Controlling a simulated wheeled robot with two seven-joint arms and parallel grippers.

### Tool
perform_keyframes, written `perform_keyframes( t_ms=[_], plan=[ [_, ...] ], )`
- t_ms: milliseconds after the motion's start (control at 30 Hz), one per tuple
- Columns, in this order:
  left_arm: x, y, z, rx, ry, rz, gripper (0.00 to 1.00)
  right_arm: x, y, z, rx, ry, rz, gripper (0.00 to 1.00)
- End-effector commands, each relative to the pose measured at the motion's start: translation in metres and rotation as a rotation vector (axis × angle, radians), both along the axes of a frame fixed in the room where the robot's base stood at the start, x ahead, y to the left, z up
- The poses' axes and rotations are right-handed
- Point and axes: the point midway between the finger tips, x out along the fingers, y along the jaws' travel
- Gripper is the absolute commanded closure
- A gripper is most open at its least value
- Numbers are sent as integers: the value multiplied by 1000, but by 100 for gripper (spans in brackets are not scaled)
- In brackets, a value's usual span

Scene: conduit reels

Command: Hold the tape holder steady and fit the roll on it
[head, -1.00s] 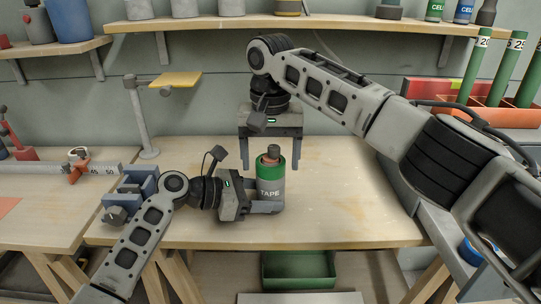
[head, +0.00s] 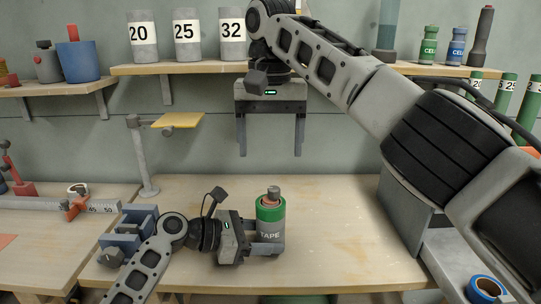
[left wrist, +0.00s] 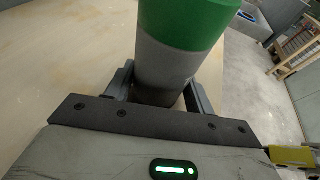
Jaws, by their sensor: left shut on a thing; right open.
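The tape holder (head: 270,225) is an upright grey cylinder marked TAPE, with a green upper part and a reddish peg on top. It stands on the bench. My left gripper (head: 262,248) is shut on its lower part from the left; the left wrist view shows the holder (left wrist: 168,70) between the two fingers (left wrist: 160,92). My right gripper (head: 270,150) is open and empty, fingers down, above the holder's level.
A blue vise-like block (head: 137,225) sits on the bench left of the holder. A post with a yellow plate (head: 178,120) stands behind. A shelf (head: 190,68) with numbered cylinders runs along the wall. The bench (head: 340,235) right of the holder is clear.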

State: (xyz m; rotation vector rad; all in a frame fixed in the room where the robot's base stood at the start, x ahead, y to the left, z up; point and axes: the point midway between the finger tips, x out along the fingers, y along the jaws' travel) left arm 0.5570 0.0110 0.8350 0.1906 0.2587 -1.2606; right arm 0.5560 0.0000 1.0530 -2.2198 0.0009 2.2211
Motion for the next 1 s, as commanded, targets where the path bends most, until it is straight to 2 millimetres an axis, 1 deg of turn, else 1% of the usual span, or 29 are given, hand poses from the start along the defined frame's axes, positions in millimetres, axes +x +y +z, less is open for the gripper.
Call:
perform_keyframes(
  t_ms=[467,500,533,567,867,1000],
  plan=[
    [0,0,1,-2,-2,0,59,0,0,1,-1,0,0,24],
    [0,0,1,-2,-2,0,35,0,0,1,-1,0,0,24],
    [0,0,1,-2,-2,0,27,0,0,1,-1,0,0,24],
    [0,0,1,-2,-2,0,21,0,0,1,-1,0,0,24],
    [0,1,1,-1,0,0,21,0,0,0,-1,0,0,24],
    [-3,14,5,0,-2,3,21,0,0,0,-1,0,0,24]
  ],
)
